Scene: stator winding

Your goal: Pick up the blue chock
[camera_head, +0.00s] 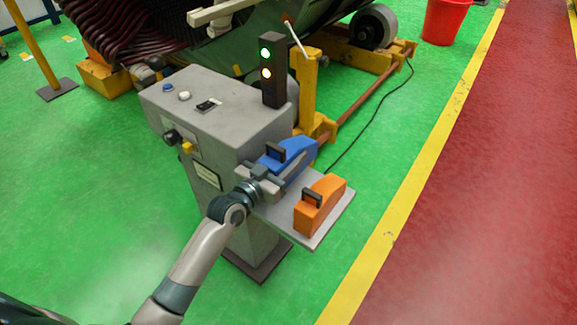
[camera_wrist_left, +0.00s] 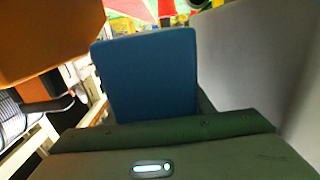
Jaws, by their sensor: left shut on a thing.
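The blue chock (camera_head: 292,152) has a dark handle and is at the shelf on the side of the grey control cabinet. In the left wrist view the blue chock (camera_wrist_left: 146,75) fills the middle, straight in front of the gripper. My left gripper (camera_head: 276,178) is shut on the blue chock from its near side and hides part of it. I cannot tell whether the chock's underside touches the shelf. My right gripper is not in view.
An orange chock (camera_head: 321,204) with a dark handle sits on the grey shelf (camera_head: 334,217), close beside my gripper. The grey cabinet (camera_head: 214,120) stands on the other side, with a signal light (camera_head: 272,75) on top. Green floor (camera_head: 75,180) is open at left.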

